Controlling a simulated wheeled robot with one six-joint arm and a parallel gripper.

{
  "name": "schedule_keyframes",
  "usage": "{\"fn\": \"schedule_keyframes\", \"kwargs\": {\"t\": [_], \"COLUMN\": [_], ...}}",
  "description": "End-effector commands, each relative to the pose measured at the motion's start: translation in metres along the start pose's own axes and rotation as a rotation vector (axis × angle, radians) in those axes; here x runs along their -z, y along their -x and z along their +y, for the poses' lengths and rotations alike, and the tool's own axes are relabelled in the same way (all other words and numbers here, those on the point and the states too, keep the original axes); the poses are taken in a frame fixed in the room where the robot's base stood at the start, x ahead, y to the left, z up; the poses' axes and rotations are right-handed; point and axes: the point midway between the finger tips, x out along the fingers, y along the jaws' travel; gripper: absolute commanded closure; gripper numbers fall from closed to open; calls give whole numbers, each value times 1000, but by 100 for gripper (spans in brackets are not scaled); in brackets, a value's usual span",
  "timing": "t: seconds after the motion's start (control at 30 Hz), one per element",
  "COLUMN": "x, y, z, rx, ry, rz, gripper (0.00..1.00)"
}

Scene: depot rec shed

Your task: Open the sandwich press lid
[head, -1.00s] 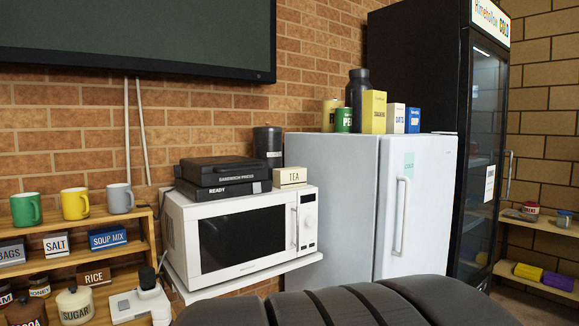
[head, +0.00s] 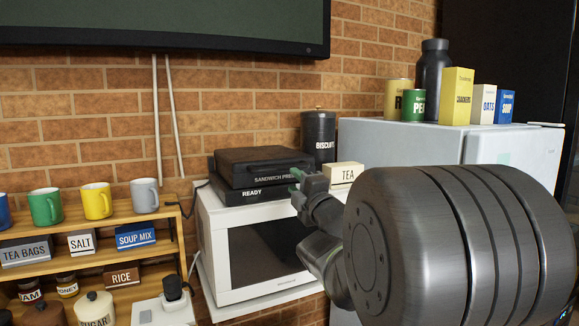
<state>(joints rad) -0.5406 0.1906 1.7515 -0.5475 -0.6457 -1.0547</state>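The black sandwich press (head: 258,160) sits on top of the white microwave (head: 212,222). Its lid is down; its front reads "SANDWICH PRESS" and, below, "READY". My gripper (head: 296,180) is at the press's front right corner, with its green fingertips apart and nothing seen between them. I cannot tell whether the tips touch the lid edge. The gripper and forearm hide the right end of the press front and much of the microwave's right side.
A TEA box (head: 346,172) stands close right of my gripper, with a BISCUITS canister (head: 318,138) behind. The white fridge (head: 520,148) is at right, with cartons and a bottle (head: 433,75) on top. A shelf with mugs (head: 97,201) is left. My arm fills the lower right.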

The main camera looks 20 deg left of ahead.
Motion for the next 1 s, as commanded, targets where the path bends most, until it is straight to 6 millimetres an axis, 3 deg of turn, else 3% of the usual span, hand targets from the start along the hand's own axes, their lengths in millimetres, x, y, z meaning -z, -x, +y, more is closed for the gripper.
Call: {"fn": "schedule_keyframes", "kwargs": {"t": [0.3, 0.5, 0.93, 1.0], "x": [0, 0, 0, 0], "y": [-65, -90, -98, -98], "z": [1, 1, 0, 0], "rx": [2, 2, 1, 1], "ry": [-2, -2, -2, -2], "rz": [0, 0, -1, -1], "gripper": [65, 65, 65, 76]}}
